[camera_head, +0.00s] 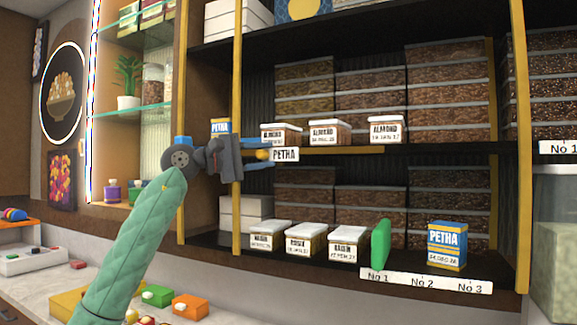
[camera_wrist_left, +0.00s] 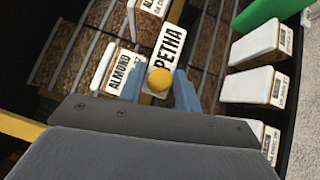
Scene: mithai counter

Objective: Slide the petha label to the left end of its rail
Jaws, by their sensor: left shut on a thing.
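The white petha label (camera_head: 286,155) hangs on the yellow rail (camera_head: 345,150) at the edge of the middle shelf, below the left almond box. A round yellow knob (camera_head: 262,154) sits at the label's left side. My left gripper (camera_head: 264,154) is shut on this knob, one blue finger above and one below. In the left wrist view the label (camera_wrist_left: 168,45) and the knob (camera_wrist_left: 159,79) show between the blue fingers. The rail's left end is hidden behind my gripper. My right gripper is not in view.
Almond boxes (camera_head: 328,132) stand above the rail. A petha box (camera_head: 220,127) stands behind my gripper, left of a yellow post (camera_head: 237,90). Another petha box (camera_head: 447,245) and a green upright piece (camera_head: 381,245) are on the lower shelf, by a numbered strip (camera_head: 400,280).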

